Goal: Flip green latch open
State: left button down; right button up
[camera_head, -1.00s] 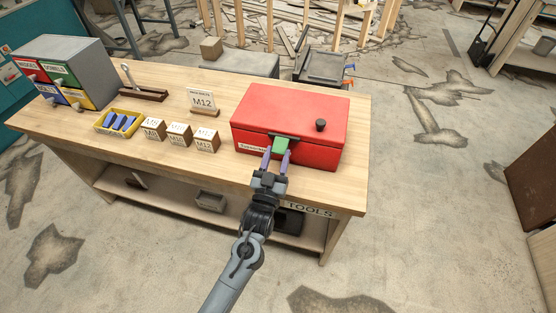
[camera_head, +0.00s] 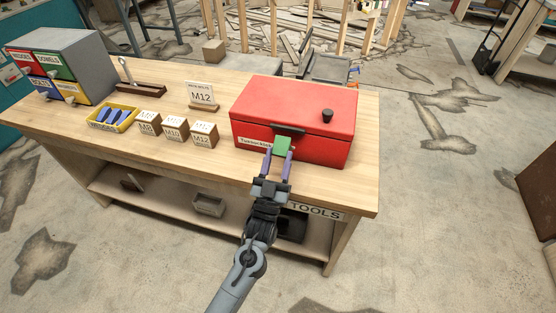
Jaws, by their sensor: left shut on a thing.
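A red box (camera_head: 292,107) with a black knob on its lid stands shut at the right end of the wooden workbench. The green latch (camera_head: 282,145) is on its front face, just below a dark catch (camera_head: 290,129). My left gripper (camera_head: 279,158) reaches up from below, its two purple fingers on either side of the latch. It is shut on the latch, and the fingers hide parts of its sides. My right gripper is not in view.
Left of the box on the bench (camera_head: 225,173) are several labelled wooden blocks (camera_head: 174,130), an M12 sign (camera_head: 201,95), a yellow tray (camera_head: 112,118) and a drawer cabinet (camera_head: 60,66). The bench front edge lies under my arm. Bare bench top lies right of the box.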

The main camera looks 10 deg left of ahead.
pick_arm(q)
jog(key=c, duration=0.5)
grip_release()
jog(key=shift+c, duration=0.2)
jog(key=p+v, duration=0.1)
jog(key=v, duration=1)
jog(key=shift+r, duration=0.1)
